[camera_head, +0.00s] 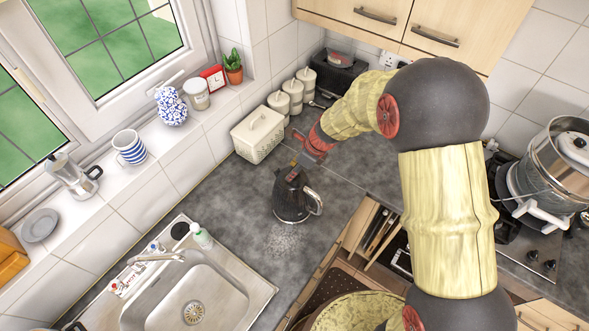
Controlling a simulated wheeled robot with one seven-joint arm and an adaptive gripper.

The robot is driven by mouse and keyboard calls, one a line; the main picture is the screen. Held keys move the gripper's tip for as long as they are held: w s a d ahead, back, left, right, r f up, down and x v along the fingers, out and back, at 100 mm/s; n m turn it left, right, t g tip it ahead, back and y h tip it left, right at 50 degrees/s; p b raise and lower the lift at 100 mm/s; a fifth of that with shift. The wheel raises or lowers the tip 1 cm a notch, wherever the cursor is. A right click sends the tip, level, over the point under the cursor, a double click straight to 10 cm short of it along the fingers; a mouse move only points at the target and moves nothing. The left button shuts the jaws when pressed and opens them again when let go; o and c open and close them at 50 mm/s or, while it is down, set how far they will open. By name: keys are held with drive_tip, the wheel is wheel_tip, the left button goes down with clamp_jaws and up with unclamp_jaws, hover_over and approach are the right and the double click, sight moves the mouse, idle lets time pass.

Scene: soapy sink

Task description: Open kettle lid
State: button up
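The kettle (289,208) is dark, with a handle on its right side, and stands upright on the grey counter between the sink and the open drawer. My gripper (292,175) points down at the kettle's top from behind it, at the end of my arm. Its fingertips overlap the top of the kettle in the picture. I cannot tell whether they touch the lid. The lid is mostly hidden by my gripper, and its state is not clear. The fingers are too small and dark to show whether they are open or shut.
A sink (200,285) with a faucet (155,258) and a soap bottle (201,236) is at the lower left. A cream bread box (258,134) and several canisters (293,91) line the wall. An open drawer (379,232) is right of the kettle. A large pot (550,165) stands far right.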

clamp_jaws()
idle(0.7)
